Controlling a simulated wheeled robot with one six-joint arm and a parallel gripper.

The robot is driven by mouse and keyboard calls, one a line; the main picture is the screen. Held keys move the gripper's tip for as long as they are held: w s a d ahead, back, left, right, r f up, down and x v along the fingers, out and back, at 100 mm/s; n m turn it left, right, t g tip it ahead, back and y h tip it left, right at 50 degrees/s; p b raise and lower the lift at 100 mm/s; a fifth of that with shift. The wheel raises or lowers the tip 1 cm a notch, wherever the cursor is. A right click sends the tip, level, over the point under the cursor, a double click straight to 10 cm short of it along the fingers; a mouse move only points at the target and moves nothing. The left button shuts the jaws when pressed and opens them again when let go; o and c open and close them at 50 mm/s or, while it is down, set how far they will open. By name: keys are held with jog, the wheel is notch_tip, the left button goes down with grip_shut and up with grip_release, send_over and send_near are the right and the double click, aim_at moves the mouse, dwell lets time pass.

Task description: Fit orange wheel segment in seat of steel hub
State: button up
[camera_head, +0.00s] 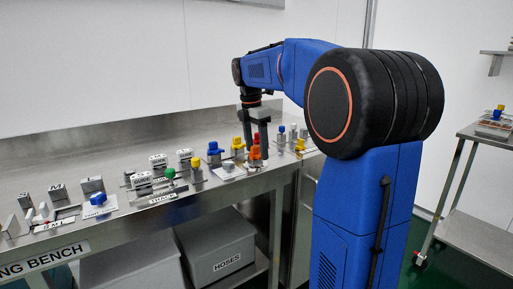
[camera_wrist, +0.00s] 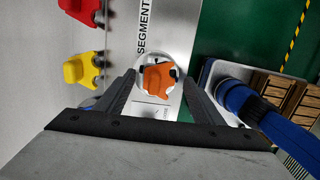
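The orange wheel segment (camera_head: 255,154) stands near the bench's front edge, directly below my gripper. In the wrist view the orange segment (camera_wrist: 157,79) shows between the fingers, over a pale round disc (camera_wrist: 150,58) by a label reading SEGMENT. I cannot tell what the disc is. My gripper (camera_wrist: 158,80) points down, open, with a gap between each finger and the orange segment. In the head view my gripper (camera_head: 256,150) is at the segment. A low round steel piece (camera_head: 228,167), possibly the hub, sits on a pale plate to the left; its seat cannot be made out.
Red (camera_wrist: 80,8) and yellow (camera_wrist: 83,69) pieces stand close by on the left in the wrist view. A blue piece (camera_head: 214,150) and several labelled blocks stand further left on the bench (camera_head: 110,160). Another steel table (camera_head: 470,215) stands at the right.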

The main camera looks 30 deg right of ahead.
jog(key=shift+r, duration=0.15)
notch_tip(320, 180, up, 17)
jog(key=a, duration=0.2)
dwell(0.4)
jog(key=shift+a, duration=0.1)
jog(key=s+a+f+m+t, duration=0.1)
jog(key=s+a+f+m, duration=0.3)
jog(key=s+f, duration=0.6)
jog(key=s+a+f+m+t+y, duration=0.1)
jog(key=s+a+f+m, duration=0.4)
jog(key=f, duration=0.8)
jog(key=s+a+f+m+t, duration=0.2)
jog(key=s+a+f+m, duration=0.2)
jog(key=s+f+m, duration=0.5)
jog(key=s+f, duration=0.2)
jog(key=s, duration=0.4)
jog(key=shift+a+f+t, duration=0.15)
jog(key=shift+a+t, duration=0.15)
jog(key=shift+t, duration=0.1)
jog(key=shift+s, duration=0.1)
jog(key=shift+c, duration=0.2)
